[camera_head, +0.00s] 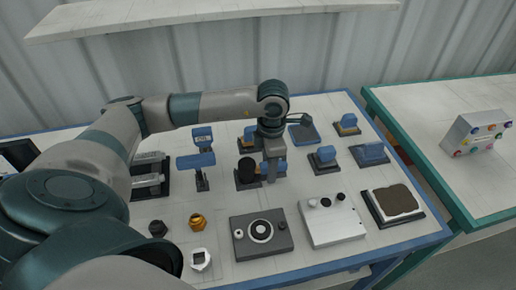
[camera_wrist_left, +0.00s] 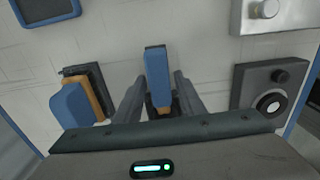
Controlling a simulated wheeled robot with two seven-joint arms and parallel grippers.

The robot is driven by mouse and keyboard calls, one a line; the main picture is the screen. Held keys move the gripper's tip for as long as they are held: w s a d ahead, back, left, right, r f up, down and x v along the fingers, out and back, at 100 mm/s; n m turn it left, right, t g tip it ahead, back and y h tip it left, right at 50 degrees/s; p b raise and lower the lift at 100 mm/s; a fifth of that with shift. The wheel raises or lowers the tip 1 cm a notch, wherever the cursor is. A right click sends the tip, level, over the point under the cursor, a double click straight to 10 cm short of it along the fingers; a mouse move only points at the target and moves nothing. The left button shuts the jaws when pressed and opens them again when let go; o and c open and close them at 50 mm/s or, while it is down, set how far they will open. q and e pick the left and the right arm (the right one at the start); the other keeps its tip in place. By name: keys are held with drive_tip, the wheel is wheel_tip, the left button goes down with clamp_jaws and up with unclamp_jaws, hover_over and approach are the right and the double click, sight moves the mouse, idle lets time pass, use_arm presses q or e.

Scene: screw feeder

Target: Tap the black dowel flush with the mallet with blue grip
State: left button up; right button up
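The mallet lies on a dark stand, its black head (camera_head: 247,169) to the left and its blue grip (camera_head: 282,168) to the right. My left gripper (camera_head: 271,180) points down over the grip. In the left wrist view the blue grip (camera_wrist_left: 157,72) lies between the two spread fingers (camera_wrist_left: 157,88), with gaps on both sides. The mallet head is hidden there by the gripper body. A white block (camera_head: 333,220) at the front right carries small dark pegs (camera_head: 326,202) standing proud; which is the black dowel is too small to tell. My right gripper is not in view.
A grey block with a ring (camera_head: 262,243) stands left of the white block, and a dark tray with a brown pad (camera_head: 393,200) to its right. Blue-and-tan blocks (camera_head: 323,158) stand near the mallet. Black, gold (camera_head: 197,221) and white nuts lie at the front left.

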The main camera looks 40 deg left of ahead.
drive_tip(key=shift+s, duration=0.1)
use_arm(q)
drive_tip(key=c, duration=0.9)
clamp_jaws()
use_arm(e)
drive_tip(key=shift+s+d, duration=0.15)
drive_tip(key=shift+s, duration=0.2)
use_arm(q)
drive_tip(key=shift+r, duration=0.15)
